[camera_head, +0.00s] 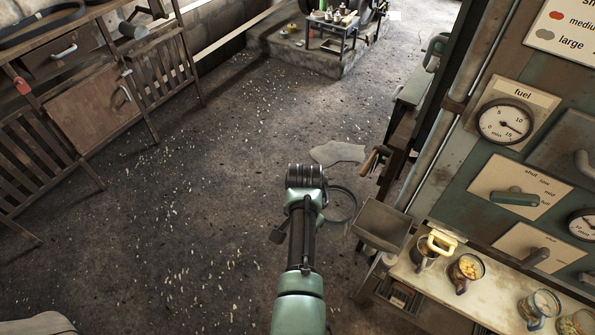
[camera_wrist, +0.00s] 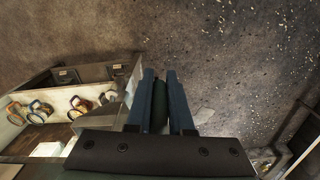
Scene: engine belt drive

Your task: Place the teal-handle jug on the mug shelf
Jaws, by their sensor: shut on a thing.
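In the wrist view, my gripper (camera_wrist: 163,76) has its two blue fingers close together. A dark teal-green strip (camera_wrist: 160,115) shows between them; it looks like the handle of the teal-handle jug, whose body is hidden. In the head view my arm reaches out over open floor, and the fingers and the held thing cannot be made out. The mug shelf (camera_head: 408,277) is the pale ledge under the dial panel at the lower right, right of my arm and apart from it. It also shows at the left in the wrist view (camera_wrist: 58,119).
On the ledge stand a yellow-handled mug (camera_head: 440,243), a mug with yellow contents (camera_head: 466,270) and others further right. A grey bin (camera_head: 382,224) juts out at the ledge's left end. A thin greenish ring (camera_head: 341,205) shows beside my wrist. Floor to the left is clear.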

